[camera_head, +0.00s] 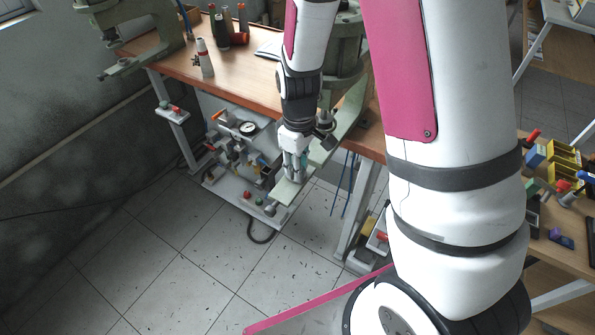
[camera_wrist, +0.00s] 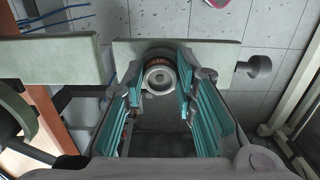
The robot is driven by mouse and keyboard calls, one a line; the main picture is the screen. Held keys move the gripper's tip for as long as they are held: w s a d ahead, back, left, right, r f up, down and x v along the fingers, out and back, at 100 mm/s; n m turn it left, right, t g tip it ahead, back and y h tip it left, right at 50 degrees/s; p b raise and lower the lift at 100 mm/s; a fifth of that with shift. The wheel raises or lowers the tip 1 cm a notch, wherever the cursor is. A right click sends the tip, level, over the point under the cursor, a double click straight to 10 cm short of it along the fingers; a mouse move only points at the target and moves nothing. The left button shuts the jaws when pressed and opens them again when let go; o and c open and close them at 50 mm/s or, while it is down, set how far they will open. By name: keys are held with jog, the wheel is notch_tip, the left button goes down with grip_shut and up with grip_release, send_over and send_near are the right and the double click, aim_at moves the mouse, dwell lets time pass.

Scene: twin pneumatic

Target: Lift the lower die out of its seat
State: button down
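The lower die (camera_wrist: 159,77) is a round grey metal piece with a hole in its middle and a dark, orange-marked ring on its far side. It sits on the pale green lower arm of the press (camera_wrist: 218,52). My gripper (camera_wrist: 160,80) has teal-lined fingers, one on each side of the die, with the tips very close to it. The fingers stand apart, and a narrow gap seems to show on the left. In the head view my gripper (camera_head: 295,172) points down at the green arm's front end (camera_head: 288,190), where the fingers hide the die.
A wooden bench (camera_head: 245,88) carries bottles and a second green press (camera_head: 150,40). Below it stands a pneumatic panel (camera_head: 240,150) with gauge and hoses. A dark round knob (camera_wrist: 259,67) lies right of the green arm. Tiled floor is free in front.

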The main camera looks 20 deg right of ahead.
jog(key=shift+r+p, duration=0.7)
jog(key=shift+r, duration=0.65)
jog(key=shift+r, duration=0.35)
jog(key=shift+r, duration=0.1)
jog(key=shift+r+p, duration=1)
jog(key=shift+r, duration=0.95)
jog(key=shift+w, duration=0.1)
